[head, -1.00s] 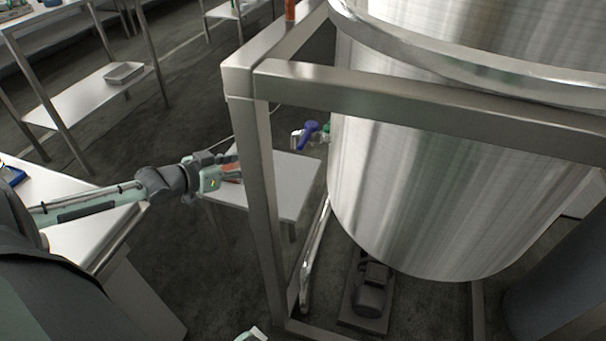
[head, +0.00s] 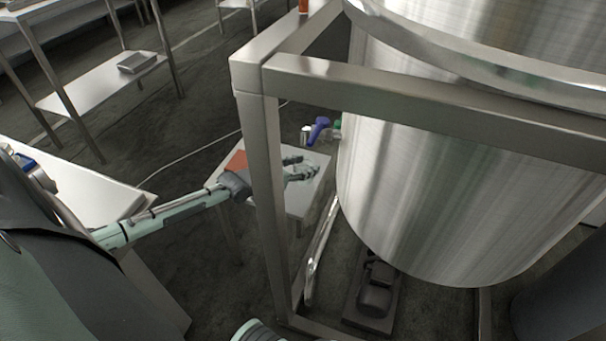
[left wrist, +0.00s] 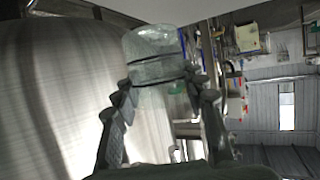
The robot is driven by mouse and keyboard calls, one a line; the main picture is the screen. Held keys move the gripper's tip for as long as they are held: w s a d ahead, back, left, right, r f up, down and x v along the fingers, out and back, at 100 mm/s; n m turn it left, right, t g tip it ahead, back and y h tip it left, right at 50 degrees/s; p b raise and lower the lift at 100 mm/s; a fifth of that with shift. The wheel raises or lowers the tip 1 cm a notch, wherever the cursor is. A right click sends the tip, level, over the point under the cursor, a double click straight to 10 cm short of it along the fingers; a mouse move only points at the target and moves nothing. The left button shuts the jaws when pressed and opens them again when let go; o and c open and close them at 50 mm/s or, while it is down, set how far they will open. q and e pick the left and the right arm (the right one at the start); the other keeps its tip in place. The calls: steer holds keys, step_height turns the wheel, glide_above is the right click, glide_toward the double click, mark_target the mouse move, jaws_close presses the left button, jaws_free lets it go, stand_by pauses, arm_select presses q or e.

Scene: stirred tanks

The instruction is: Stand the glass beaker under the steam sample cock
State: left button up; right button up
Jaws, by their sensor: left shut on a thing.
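My left gripper (head: 302,172) reaches past the frame post and over the small white table. In the left wrist view it is shut on the clear glass beaker (left wrist: 152,50), which sits between the fingertips (left wrist: 155,80). In the head view the beaker is hard to make out against the gripper and the pale table. The sample cock with a blue-purple handle (head: 319,127) juts from the tank's left side, just beyond and above the gripper. The gripper and beaker are apart from the cock.
The steel frame post (head: 263,190) stands in front of my left forearm. The large steel tank (head: 440,190) fills the right. The small white table (head: 300,203) bears an orange-red patch (head: 238,161). A dark motor (head: 375,293) sits on the floor below.

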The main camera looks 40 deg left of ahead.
arm_select(q)
steer(key=shift+f, duration=1.75)
steer(key=o, duration=1.2)
steer(key=shift+c, duration=0.2)
steer(key=shift+r, duration=0.1)
steer(key=v, duration=1.2)
